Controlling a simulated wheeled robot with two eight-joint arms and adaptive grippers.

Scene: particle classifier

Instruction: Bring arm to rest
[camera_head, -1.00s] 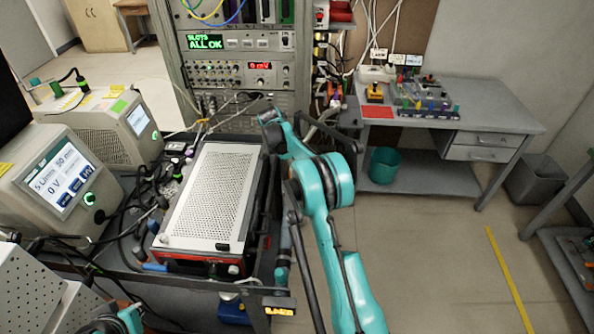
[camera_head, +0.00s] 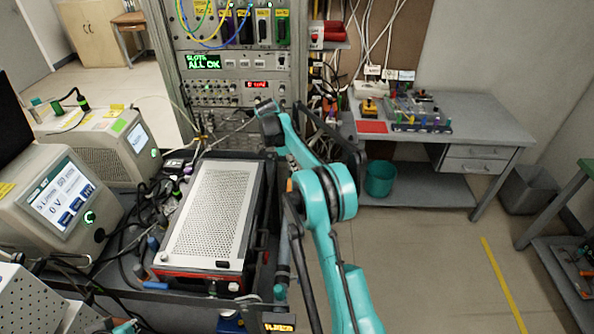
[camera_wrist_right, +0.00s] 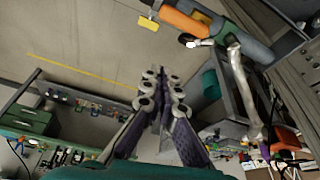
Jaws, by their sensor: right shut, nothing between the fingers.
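My right arm (camera_head: 330,200) is teal and reaches up from the bottom of the head view, along the right side of a perforated metal box. Its far end (camera_head: 266,108) is in front of the instrument rack, and the fingers cannot be made out there. In the right wrist view my right gripper (camera_wrist_right: 162,98) shows two dark fingers with pale round joints. They are shut with nothing between them. Of my left arm only a small teal part (camera_head: 124,327) shows at the bottom left edge of the head view; its gripper is out of the picture.
The perforated box (camera_head: 212,205) sits on a dark cart among cables, with instruments (camera_head: 60,200) to its left. The instrument rack (camera_head: 235,70) stands behind. A grey workbench (camera_head: 480,125) and teal bin (camera_head: 381,178) stand to the right. Floor between is clear.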

